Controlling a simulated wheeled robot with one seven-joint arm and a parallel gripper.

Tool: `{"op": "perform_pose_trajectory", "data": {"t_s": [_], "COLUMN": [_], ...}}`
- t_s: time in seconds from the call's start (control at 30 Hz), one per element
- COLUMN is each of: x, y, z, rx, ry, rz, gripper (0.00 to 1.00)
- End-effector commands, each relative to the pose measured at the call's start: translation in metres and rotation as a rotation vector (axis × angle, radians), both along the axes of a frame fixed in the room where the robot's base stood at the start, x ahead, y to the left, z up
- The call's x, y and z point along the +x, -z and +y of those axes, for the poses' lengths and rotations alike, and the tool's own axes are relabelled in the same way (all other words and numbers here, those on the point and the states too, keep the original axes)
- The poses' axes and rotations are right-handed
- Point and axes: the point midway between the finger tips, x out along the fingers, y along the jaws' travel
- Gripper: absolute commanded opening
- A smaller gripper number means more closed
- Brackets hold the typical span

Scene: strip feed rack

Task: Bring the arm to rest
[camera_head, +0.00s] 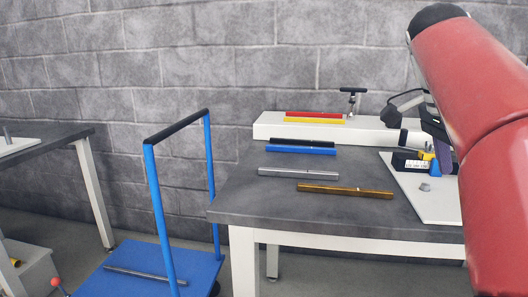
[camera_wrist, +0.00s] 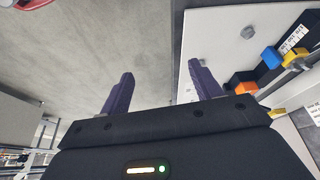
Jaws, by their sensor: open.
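My gripper (camera_wrist: 161,78) is open and empty in the wrist view, its two purple fingers spread apart. Bare grey floor and the edge of a white plate (camera_wrist: 212,30) lie beyond the fingers. In the head view my red arm covers the right side, and the gripper beside the table's right end is mostly hidden behind it.
A dark-topped table (camera_head: 235,201) holds a silver strip (camera_head: 298,173), a bronze strip (camera_head: 345,191), a blue-and-black strip piece (camera_head: 301,150) and a white plate (camera_head: 415,197). Red and yellow strips (camera_head: 314,117) lie on a white ledge (camera_head: 268,128). A blue cart (camera_head: 125,263) stands left.

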Motion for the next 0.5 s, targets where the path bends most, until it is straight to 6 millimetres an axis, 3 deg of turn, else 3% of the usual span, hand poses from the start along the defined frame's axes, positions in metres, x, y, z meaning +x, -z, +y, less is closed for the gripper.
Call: {"op": "perform_pose_trajectory", "data": {"t_s": [0.27, 0.5], "x": [-0.002, -0.008], "y": [0.027, 0.074], "z": [0.022, 0.061], "rx": [0.028, 0.051], "ry": [-0.264, -0.649], "rz": [0.002, -0.006], "gripper": [0.64, 0.64]}}
